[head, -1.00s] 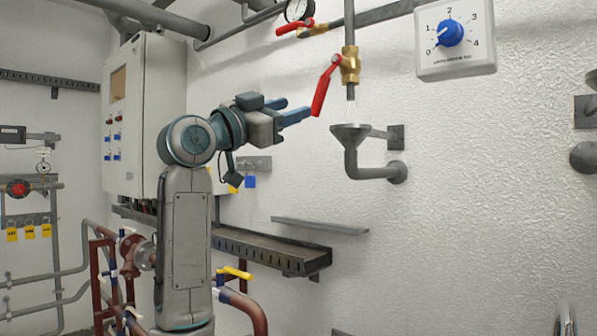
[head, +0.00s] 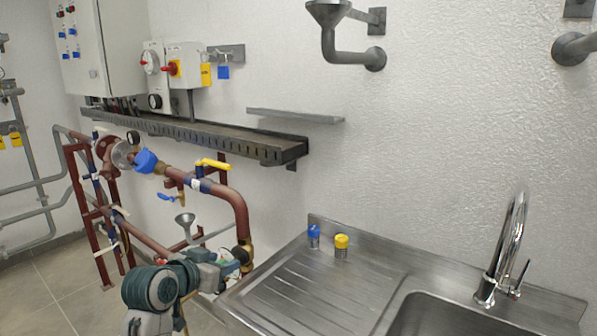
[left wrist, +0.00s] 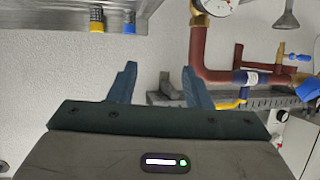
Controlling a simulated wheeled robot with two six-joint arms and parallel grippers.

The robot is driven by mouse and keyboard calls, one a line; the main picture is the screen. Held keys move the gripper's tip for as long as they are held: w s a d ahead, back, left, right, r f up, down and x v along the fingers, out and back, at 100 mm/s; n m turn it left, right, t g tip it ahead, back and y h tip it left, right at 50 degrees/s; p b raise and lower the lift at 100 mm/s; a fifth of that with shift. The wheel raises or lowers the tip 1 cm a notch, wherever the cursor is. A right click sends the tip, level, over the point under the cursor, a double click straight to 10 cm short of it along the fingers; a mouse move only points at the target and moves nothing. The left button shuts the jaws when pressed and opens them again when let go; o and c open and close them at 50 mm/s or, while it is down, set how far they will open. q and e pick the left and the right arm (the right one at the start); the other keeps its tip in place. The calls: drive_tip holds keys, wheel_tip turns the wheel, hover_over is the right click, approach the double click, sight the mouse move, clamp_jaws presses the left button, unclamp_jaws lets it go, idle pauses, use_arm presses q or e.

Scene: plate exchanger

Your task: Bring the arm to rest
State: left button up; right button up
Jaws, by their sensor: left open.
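My left arm is low in the head view, in front of the red-brown pipes and left of the steel sink unit. Its gripper (head: 232,268) points right, near the lower end of the red-brown pipe (head: 240,215). In the left wrist view the two blue fingers of the left gripper (left wrist: 159,78) stand apart with nothing between them. Behind them are the pale wall and a grey bracket. My right gripper is not in view.
The steel sink unit (head: 290,290) stands at the right with a blue-capped container (head: 314,237) and a yellow-capped container (head: 341,247) on it. A cable tray (head: 200,133) runs along the wall.

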use_arm(q)
drive_tip(key=s+a+f+n+g+y, duration=0.1)
drive_tip(key=s+a+f+g+y, duration=0.15)
drive_tip(key=s+f, duration=0.7)
drive_tip(key=s+a+f+n+g+y, duration=0.1)
drive_tip(key=s+a+f+g, duration=0.15)
drive_tip(key=s+f, duration=0.75)
drive_tip(key=s+a+f+n+g+y, duration=0.15)
drive_tip(key=s+f, duration=0.25)
drive_tip(key=s, duration=0.6)
drive_tip(key=s+a+f+g+y, duration=0.1)
drive_tip(key=s+a+f+g, duration=0.2)
drive_tip(key=s, duration=0.7)
wheel_tip(320, 180, down, 28)
drive_tip(key=a, duration=0.3)
drive_tip(key=s+f+g, duration=0.1)
drive_tip(key=s+f, duration=0.5)
drive_tip(key=f, duration=0.2)
drive_tip(key=s+f, duration=0.5)
drive_tip(key=f, duration=0.4)
drive_tip(key=shift+s+a+f+n+g+p, duration=0.3)
drive_tip(key=shift+s+a+n+g+p, duration=0.05)
drive_tip(key=shift+a+n+p, duration=0.1)
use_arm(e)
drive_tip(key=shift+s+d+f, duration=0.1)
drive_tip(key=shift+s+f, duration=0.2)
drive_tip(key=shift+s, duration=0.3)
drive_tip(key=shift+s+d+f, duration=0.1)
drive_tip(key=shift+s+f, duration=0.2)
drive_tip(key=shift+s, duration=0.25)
